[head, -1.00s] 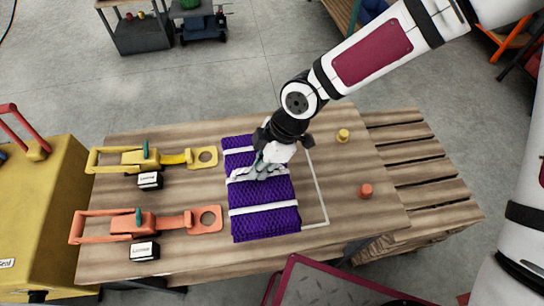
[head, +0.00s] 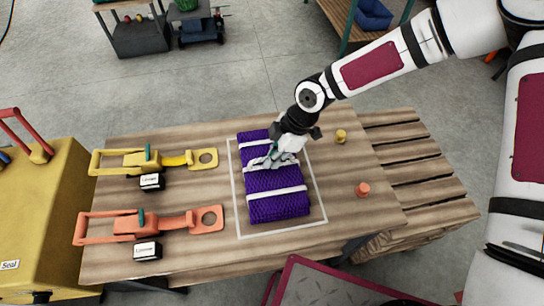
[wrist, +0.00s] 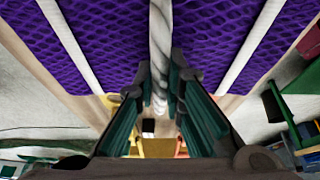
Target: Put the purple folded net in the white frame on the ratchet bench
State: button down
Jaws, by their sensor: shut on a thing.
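The purple folded net (head: 270,183), bound with white straps, is over the white frame (head: 238,215) marked on the wooden bench (head: 180,245). In the head view the frame's left, front and right lines show around the net; I cannot tell whether the net touches the bench. My gripper (head: 272,160) is shut on the net's white twisted rope at its middle. In the wrist view the rope (wrist: 160,45) runs between the fingers (wrist: 160,95), with purple mesh (wrist: 110,45) on both sides.
A yellow ratchet (head: 150,160) and an orange ratchet (head: 150,223) lie left of the frame. A yellow peg (head: 341,136) and an orange peg (head: 362,189) stand to its right. A yellow cabinet (head: 45,225) is at the far left.

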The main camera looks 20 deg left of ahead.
jog(key=c, duration=1.7)
grip_release()
jog(key=b+v, duration=0.1)
jog(key=v, duration=1.1)
